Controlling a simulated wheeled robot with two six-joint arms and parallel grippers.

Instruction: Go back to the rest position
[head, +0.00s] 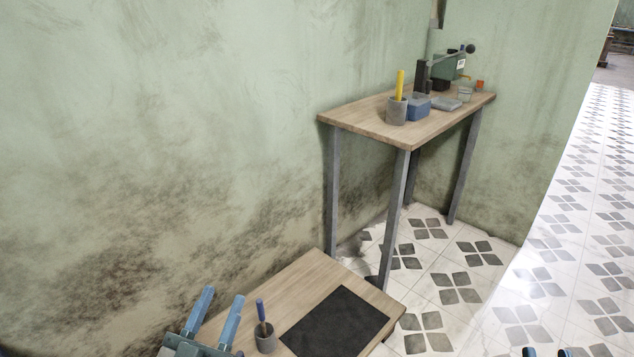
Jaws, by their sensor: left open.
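My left gripper (223,294) is at the bottom left, beside the left end of the low wooden table (309,270). Its two blue fingers point up and stand apart with nothing between them. My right gripper (547,352) shows only as two blue fingertips at the bottom edge, right of centre. The tips are apart with a gap between them, over the tiled floor. The rest of it is cut off by the frame. No curved boards are in view.
A dark mat (335,322) and a grey cup (266,341) with a blue-handled tool are on the low table. A taller table (365,118) behind carries a grey pot (396,111), a blue box (418,108) and a green machine (449,68). Tiled floor at right is clear.

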